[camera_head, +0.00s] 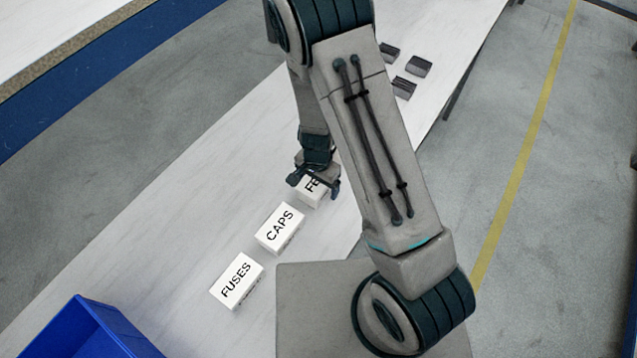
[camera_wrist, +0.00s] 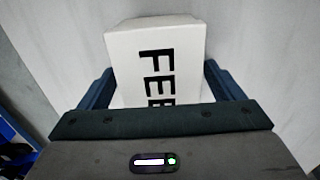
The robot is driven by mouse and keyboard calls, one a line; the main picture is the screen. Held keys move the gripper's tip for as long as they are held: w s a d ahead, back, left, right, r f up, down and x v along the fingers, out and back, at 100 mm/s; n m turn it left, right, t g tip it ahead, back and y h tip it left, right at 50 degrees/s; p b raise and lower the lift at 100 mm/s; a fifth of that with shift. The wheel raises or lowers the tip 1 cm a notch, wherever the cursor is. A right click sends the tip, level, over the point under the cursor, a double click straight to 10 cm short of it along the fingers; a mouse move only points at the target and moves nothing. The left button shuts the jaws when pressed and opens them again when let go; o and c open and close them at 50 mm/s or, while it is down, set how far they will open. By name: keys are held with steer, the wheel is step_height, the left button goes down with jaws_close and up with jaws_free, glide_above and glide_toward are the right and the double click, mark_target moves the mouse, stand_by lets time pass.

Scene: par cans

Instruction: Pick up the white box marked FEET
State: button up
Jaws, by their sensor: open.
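The white box marked FEET (camera_head: 309,195) stands on the white table, partly hidden by my gripper and arm; only its first letters show. In the wrist view the same white box (camera_wrist: 155,45) fills the upper middle, with "FEE" readable and its lower part cut off by the gripper body. My gripper (camera_head: 316,184) is open over the box. In the wrist view one finger is on each side of the box, the left one close to its side and the right one with a small gap. Whether either finger touches it cannot be told.
White boxes marked CAPS (camera_head: 280,228) and FUSES (camera_head: 237,281) stand in a row to the lower left on the white table (camera_head: 150,245). A blue bin (camera_head: 85,335) is at the lower left. Several small dark blocks (camera_head: 418,67) lie at the far end.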

steer(key=shift+f, duration=0.1)
steer(key=c, duration=1.2)
steer(key=shift+o, duration=0.2)
